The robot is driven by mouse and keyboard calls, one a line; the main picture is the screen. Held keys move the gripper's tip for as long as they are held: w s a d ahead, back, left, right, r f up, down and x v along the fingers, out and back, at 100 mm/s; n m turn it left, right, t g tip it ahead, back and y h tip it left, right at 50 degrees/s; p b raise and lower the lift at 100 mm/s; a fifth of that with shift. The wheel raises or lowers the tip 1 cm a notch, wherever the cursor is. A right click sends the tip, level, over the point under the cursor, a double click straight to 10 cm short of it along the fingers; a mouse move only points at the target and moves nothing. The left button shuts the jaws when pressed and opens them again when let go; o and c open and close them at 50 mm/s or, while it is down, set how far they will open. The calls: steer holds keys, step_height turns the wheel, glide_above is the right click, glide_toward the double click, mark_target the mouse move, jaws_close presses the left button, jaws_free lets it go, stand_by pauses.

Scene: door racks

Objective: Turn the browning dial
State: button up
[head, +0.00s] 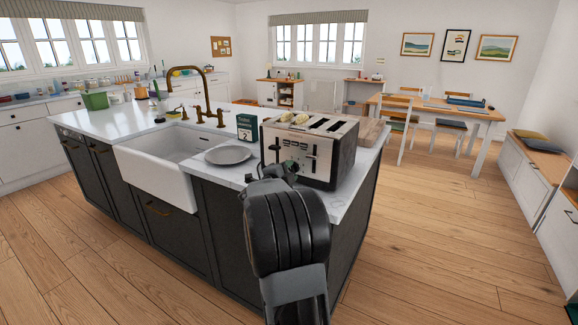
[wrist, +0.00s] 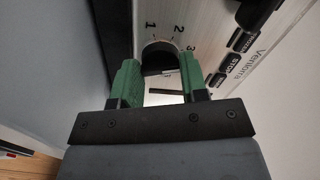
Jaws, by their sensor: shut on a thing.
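The toaster (head: 333,150) stands on the island worktop, a silver and black box with slots on top and bread showing in the left slots. The browning dial (wrist: 160,52) shows in the wrist view as a round dark knob with the numbers 1, 2 and 3 around it. My gripper (wrist: 161,72) has its green fingers on either side of the dial and is shut on it. In the head view my arm hides the dial and most of the gripper (head: 272,171). The dial's pointer is not clear to me.
A grey plate (head: 228,155) lies left of the toaster, with a dark green box (head: 247,128) behind it. Buttons, one marked STOP (wrist: 232,64), and a black lever sit right of the dial. A wooden board (head: 372,132) lies behind the toaster.

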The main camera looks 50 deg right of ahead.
steer(key=n+p, duration=0.4)
steer(key=n, duration=0.2)
steer(key=shift+r, duration=0.1)
steer(key=shift+n+p, duration=1.25)
steer(key=shift+n, duration=0.55)
steer(key=shift+f, duration=0.2)
steer(key=o, duration=0.9)
steer(key=v, duration=1.4)
steer(key=shift+b, duration=0.3)
steer(key=shift+d, duration=0.1)
